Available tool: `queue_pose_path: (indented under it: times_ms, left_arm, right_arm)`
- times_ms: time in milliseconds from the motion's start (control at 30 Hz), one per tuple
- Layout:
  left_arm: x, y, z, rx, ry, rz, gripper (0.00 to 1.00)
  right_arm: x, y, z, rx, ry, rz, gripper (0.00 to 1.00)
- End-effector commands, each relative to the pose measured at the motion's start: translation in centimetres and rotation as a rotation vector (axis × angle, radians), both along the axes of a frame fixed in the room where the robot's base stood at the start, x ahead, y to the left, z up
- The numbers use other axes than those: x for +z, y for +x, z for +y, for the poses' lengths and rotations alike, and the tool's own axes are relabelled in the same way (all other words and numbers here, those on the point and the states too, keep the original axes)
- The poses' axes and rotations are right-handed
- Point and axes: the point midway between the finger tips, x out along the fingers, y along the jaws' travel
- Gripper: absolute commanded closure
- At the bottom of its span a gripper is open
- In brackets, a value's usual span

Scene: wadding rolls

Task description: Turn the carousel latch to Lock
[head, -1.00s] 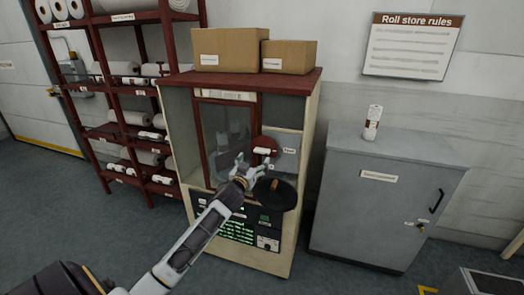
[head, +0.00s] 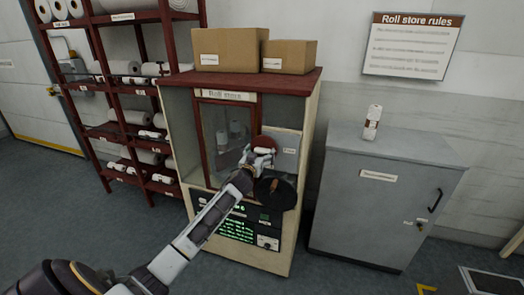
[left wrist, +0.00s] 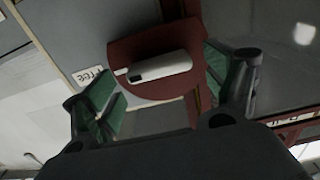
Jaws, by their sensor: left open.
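The carousel cabinet (head: 305,150) stands at mid-picture, with a glazed red-framed door and white rolls behind the glass. The latch is a dark red round plate (head: 266,142) with a white bar handle (left wrist: 160,67), right of the door. My left gripper (head: 262,155) is at the latch and hides most of the handle in the head view. In the left wrist view, its green-padded fingers (left wrist: 160,85) are open, one on each side of the handle, with a visible gap to it. A "Free" label (left wrist: 88,76) lies beside the plate. My right gripper is out of view.
A black round knob or disc (head: 276,194) sticks out just below the latch, close to my left wrist. Cardboard boxes (head: 229,49) stand on the cabinet. A grey cupboard (head: 375,215) with a roll (head: 372,123) on top is at right, a red shelf rack (head: 170,50) at left.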

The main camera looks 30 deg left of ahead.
Motion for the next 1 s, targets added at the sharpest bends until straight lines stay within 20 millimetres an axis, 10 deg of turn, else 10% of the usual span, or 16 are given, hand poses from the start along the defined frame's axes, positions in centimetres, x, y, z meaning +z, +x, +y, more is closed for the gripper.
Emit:
queue_pose_path:
  times_ms: [767,1000]
  left_arm:
    - [0.0,2.4,0.6,0.001,0.000,0.000,0.14]
    - [0.0,2.4,0.6,0.001,0.000,0.000,0.43]
  right_arm:
    - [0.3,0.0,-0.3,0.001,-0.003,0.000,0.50]
    - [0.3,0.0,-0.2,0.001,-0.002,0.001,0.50]
